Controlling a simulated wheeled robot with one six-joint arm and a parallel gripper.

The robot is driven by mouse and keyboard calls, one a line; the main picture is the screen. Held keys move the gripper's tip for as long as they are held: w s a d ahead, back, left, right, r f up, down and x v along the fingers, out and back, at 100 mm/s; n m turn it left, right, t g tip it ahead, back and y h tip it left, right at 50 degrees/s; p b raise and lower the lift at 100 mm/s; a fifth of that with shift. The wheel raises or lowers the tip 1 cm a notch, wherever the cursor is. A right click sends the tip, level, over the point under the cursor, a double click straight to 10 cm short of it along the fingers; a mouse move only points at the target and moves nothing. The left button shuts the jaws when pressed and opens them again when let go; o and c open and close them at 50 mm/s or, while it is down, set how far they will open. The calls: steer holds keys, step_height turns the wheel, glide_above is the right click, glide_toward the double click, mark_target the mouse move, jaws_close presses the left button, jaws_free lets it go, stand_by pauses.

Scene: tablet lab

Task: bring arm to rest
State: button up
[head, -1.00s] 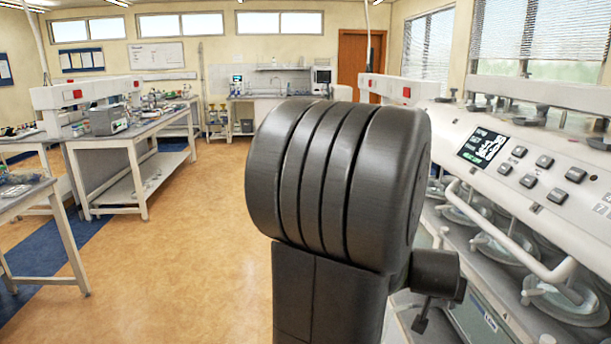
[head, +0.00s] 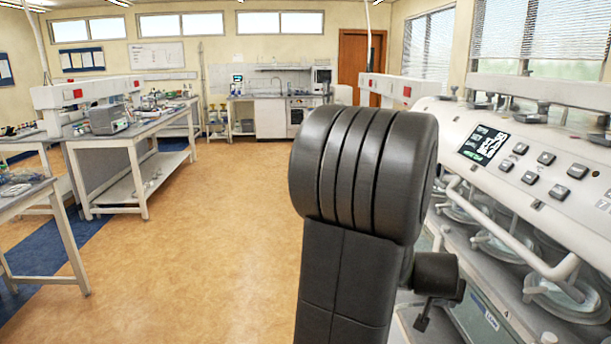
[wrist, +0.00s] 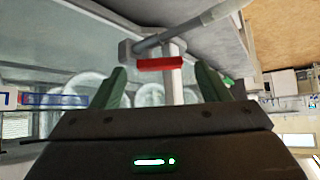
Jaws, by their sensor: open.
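My arm (head: 362,180) stands in the middle of the head view, a thick dark-grey joint on an upright link. My gripper shows only in part in the head view, low and to the right of the arm. In the wrist view my gripper (wrist: 160,90) has its two green fingers apart, with nothing held between them. Beyond the fingers, a red bar and a grey rail of the lab machine show. I cannot tell how far the fingers are from them.
A white dissolution-type machine (head: 590,150) with a lit display, buttons, a rail and several round vessels stands close on the right. Workbenches (head: 150,145) with equipment stand at the left. The tan floor (head: 210,230) between is clear. A sink counter (head: 270,115) is at the back.

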steer(key=v, duration=1.3)
steer(key=b+x, duration=0.1)
steer(key=x, duration=1.3)
steer(key=shift+a+f, duration=0.1)
steer(key=shift+f, duration=0.05)
steer(key=shift+a+b, duration=0.15)
steer(key=shift+b, duration=0.9)
steer(key=shift+w+m+b, duration=0.1)
steer(key=shift+m+b, duration=0.2)
steer(key=shift+b, duration=0.55)
steer(key=m+g+h+b, duration=0.1)
steer(key=b, duration=0.5)
steer(key=shift+m+h+b, duration=0.3)
steer(key=shift+m, duration=0.1)
steer(key=shift+w+r+m+g+h+b, duration=0.25)
steer(key=shift+m+g+h+b, duration=0.35)
steer(key=shift+m+b, duration=0.4)
steer(key=shift+w+r+m+g+h, duration=0.15)
steer(key=shift+m+g+h, duration=0.15)
steer(key=shift+m+g, duration=0.5)
